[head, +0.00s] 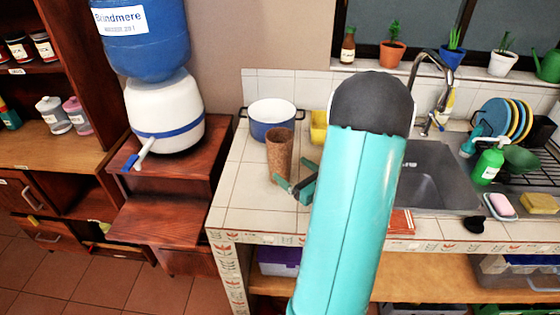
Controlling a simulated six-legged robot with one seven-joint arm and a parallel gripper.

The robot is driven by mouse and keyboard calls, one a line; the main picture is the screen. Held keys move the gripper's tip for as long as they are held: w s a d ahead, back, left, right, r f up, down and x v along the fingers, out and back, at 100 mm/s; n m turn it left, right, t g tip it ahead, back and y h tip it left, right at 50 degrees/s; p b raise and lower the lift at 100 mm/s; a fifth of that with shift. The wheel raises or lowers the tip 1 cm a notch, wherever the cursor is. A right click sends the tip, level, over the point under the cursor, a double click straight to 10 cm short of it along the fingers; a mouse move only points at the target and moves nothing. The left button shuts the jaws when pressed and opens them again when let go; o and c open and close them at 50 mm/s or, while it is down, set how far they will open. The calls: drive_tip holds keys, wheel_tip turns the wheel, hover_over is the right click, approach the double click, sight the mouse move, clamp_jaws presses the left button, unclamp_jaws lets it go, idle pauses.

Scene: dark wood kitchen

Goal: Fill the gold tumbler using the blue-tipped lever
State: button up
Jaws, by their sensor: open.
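The gold tumbler (279,152), a tall brownish-gold cup with a speckled surface, stands upright on the tiled counter in front of a blue pot. My gripper (292,172) is open at the tumbler's lower right, its fingers pointing towards it. One finger overlaps the cup's base in the picture; I cannot tell whether they touch. The blue-tipped lever (138,156) sticks out to the lower left from the white dispenser (165,108), which has a blue band. A blue water bottle (142,45) sits upside down on the dispenser. My turquoise arm hides part of the counter and sink.
The dispenser stands on a stepped wooden stand (160,218) left of the counter (240,200), with a gap between them. The blue pot (273,118) and a yellow sponge (319,126) are behind the tumbler. The sink (440,175) is to the right. Counter left of the tumbler is clear.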

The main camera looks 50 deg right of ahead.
sight(280, 160)
drive_tip(key=shift+w+d+r, duration=0.1)
drive_tip(key=shift+w+r, duration=0.05)
drive_tip(key=shift+w, duration=1.45)
drive_tip(key=shift+w+d+r, duration=0.1)
drive_tip(key=shift+w, duration=1.45)
drive_tip(key=c, duration=1.4)
drive_tip(key=shift+r, duration=0.15)
